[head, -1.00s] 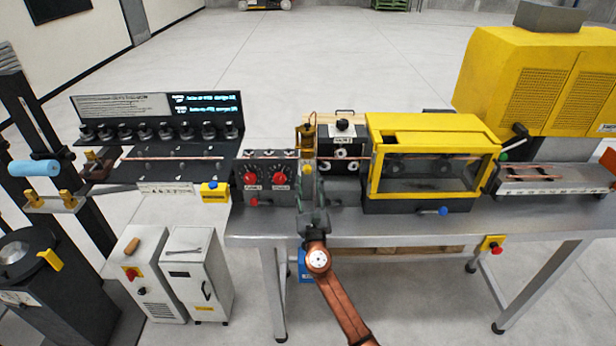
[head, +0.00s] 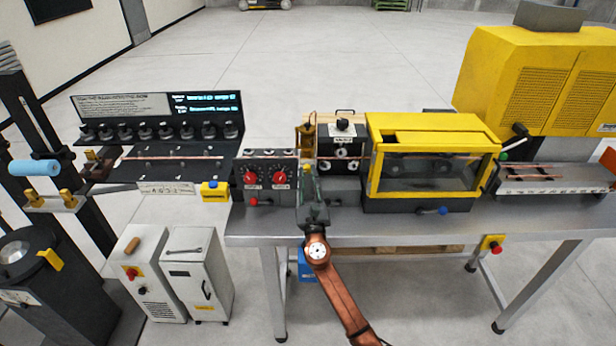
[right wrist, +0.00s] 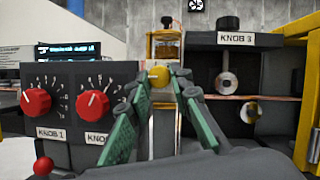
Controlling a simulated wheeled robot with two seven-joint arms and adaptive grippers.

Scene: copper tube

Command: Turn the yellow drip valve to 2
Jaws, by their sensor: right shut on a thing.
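The yellow drip valve (right wrist: 158,77) is a small round yellow knob below an amber drip cup (right wrist: 165,50) in the right wrist view. The cup also shows in the head view (head: 308,131), in a yellow frame. My right gripper (right wrist: 158,82) has its two green-padded fingers on either side of the valve, shut on it. In the head view my right gripper (head: 312,188) reaches over the table's front edge and largely hides the valve. I cannot read any scale on the valve. My left gripper is not in view.
Red KNOB 1 (right wrist: 36,103) and a second red knob (right wrist: 93,103) sit on a dark panel just left of the fingers. The KNOB 3 block (right wrist: 248,75) stands close on the right. A yellow-framed guard (head: 430,122) stands further right on the table.

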